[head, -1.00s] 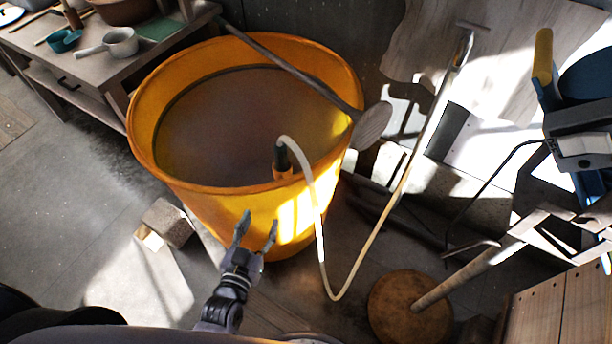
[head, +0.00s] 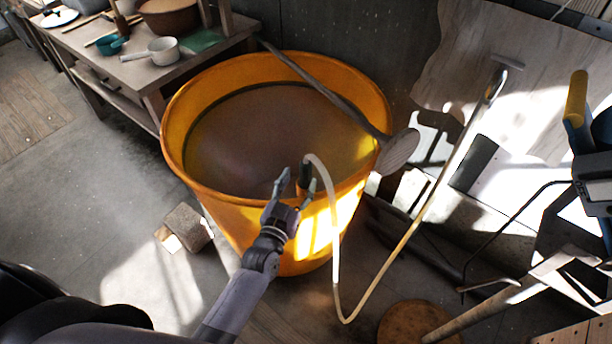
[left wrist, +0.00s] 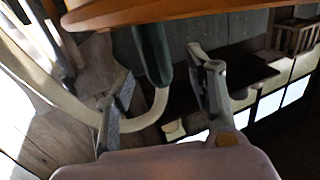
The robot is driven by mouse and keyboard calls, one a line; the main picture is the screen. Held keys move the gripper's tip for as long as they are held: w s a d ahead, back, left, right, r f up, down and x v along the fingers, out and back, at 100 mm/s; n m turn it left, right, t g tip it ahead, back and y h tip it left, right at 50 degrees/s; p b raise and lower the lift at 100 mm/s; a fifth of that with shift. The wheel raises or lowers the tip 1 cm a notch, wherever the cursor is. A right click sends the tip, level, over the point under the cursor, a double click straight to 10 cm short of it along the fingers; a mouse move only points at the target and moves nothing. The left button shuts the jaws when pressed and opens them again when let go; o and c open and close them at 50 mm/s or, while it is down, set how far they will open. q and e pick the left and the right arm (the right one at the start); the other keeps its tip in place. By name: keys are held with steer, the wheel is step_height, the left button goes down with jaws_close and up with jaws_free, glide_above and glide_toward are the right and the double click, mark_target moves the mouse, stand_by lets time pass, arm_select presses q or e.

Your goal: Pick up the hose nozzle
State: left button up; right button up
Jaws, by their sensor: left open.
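The hose nozzle (head: 306,173) is dark green with a pale hose bending over from its top. It sits upright at the near rim of the orange tub (head: 230,215). My left gripper (head: 296,187) is open and empty just in front of it. In the left wrist view the nozzle (left wrist: 153,52) appears in the gap between the two open fingers (left wrist: 160,80). Whether a finger touches it I cannot tell. The gripper partly hides its holder in the head view. My right gripper is out of view.
The pale hose (head: 334,245) loops down in front of the tub and up to the right. A long-handled wooden paddle (head: 398,152) leans across the tub. A bench with pans (head: 163,50) stands at upper left. A block (head: 184,227) lies on the floor, left of the tub.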

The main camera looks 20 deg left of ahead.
mark_target(304, 175)
arm_select(q)
steer(key=w, duration=0.5)
steer(key=shift+w+d+f+p, duration=0.1)
steer(key=shift+d+f+p, duration=0.1)
steer(key=shift+d+p, duration=0.15)
jaws_close()
stand_by(0.3)
